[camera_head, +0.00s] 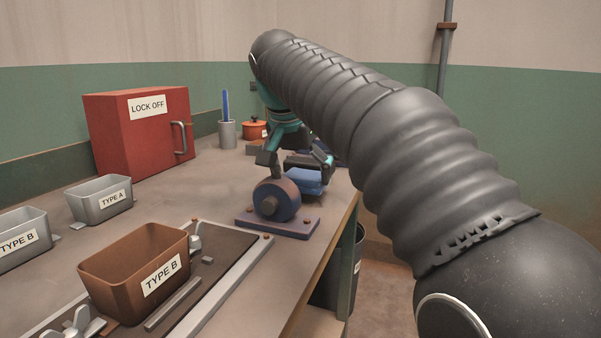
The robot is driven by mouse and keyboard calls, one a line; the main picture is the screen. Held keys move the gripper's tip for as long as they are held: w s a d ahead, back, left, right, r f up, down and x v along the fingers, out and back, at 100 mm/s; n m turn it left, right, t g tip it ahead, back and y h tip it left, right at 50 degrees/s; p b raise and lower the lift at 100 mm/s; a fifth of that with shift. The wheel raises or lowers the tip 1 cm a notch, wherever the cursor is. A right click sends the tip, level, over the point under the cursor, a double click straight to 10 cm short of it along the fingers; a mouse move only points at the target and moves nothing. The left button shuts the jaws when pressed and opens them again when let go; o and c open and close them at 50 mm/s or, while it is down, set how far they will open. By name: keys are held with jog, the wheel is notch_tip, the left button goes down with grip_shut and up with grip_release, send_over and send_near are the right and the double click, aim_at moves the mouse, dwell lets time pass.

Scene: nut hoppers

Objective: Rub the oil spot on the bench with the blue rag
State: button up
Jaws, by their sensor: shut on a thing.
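The blue rag (305,182) is a folded blue bundle near the right edge of the bench (232,185), behind a blue-grey round fixture. My gripper (298,163) is teal and dark and reaches down over the rag from behind. It is shut on the rag, with the dark fingers at its top. Whether the rag's underside touches the bench is hidden by the fixture. I cannot see the oil spot; the fixture, rag and arm cover part of the bench there.
The round fixture (276,202) on its bolted plate stands right in front of the rag. A brown TYPE B bin (127,272) and grey bins (101,199) stand at left. A red LOCK OFF box (140,130), a cup (227,134) and an orange pot (254,130) stand behind.

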jog(key=shift+f+b, duration=0.65)
jog(key=shift+f, duration=0.3)
jog(key=shift+s, duration=0.15)
jog(key=shift+s+a+b, duration=0.2)
jog(key=shift+s+a, duration=0.15)
jog(key=shift+s, duration=0.5)
jog(key=shift+s+a+b, duration=0.15)
jog(key=shift+s+a, duration=0.15)
jog(key=shift+s, duration=0.55)
jog(key=shift+s+a+f, duration=0.1)
jog(key=shift+s+f, duration=0.05)
jog(key=shift+s, duration=0.2)
jog(key=shift+s+a+f+b, duration=0.2)
jog(key=shift+a+f+b, duration=0.05)
jog(key=shift+f+b, duration=0.1)
jog(key=shift+w+d+r, duration=0.1)
jog(key=shift+r+p, duration=0.1)
jog(key=shift+p, duration=0.3)
jog(key=shift+w+d+r+p, duration=0.25)
jog(key=shift+w+r+p, duration=0.1)
jog(key=shift+p, duration=0.4)
jog(key=shift+s, duration=0.1)
